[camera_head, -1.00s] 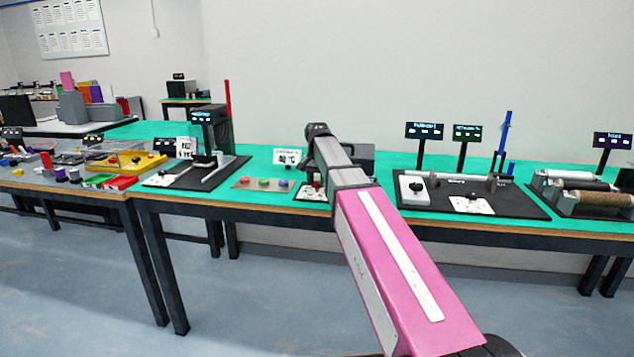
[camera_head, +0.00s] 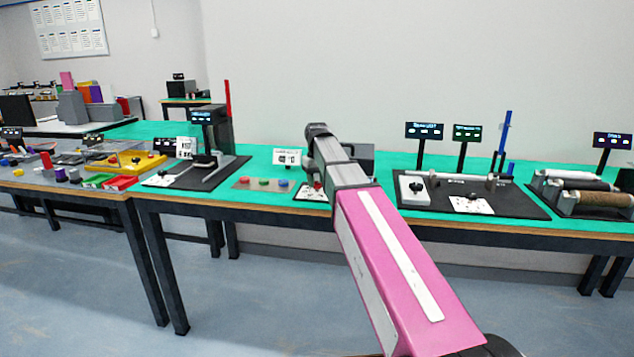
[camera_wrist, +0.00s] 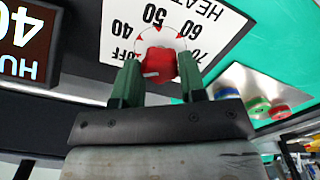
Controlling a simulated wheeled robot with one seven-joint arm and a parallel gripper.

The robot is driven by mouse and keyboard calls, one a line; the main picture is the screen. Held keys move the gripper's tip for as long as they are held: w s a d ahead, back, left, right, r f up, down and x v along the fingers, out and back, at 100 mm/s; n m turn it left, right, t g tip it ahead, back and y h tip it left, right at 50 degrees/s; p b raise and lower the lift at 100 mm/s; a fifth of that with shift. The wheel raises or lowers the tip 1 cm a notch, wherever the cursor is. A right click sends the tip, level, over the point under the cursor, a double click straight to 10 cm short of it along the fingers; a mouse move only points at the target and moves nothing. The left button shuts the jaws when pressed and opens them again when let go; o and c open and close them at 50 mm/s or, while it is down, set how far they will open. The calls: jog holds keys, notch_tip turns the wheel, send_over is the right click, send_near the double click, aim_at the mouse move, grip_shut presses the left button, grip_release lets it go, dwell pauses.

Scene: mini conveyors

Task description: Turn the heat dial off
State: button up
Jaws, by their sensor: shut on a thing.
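The heat dial (camera_wrist: 158,64) is a red knob with a paler, red-marked rim, seen in the wrist view. It sits on a white scale plate (camera_wrist: 195,18) printed OFF, 40, 50, 60, 70 and HEAT. My gripper (camera_wrist: 160,78) has its two green fingers on either side of the red knob and is shut on it. I cannot tell for sure which mark the dial points to. In the head view a bit of red on a white plate (camera_head: 314,194) shows below my wrist. My arm hides most of that spot, including my fingertips.
Red, green and blue buttons (camera_head: 263,184) lie on a panel left of my arm. A black machine base (camera_head: 520,203) stands to the right on the green table (camera_head: 225,197).

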aim_at(317, 183)
jog(key=shift+n, duration=0.3)
dwell(0.4)
jog(key=o, duration=0.9)
jog(key=shift+o, duration=0.2)
jog(key=shift+r, duration=0.1)
notch_tip(317, 183, up, 11)
jog(key=shift+f, duration=0.2)
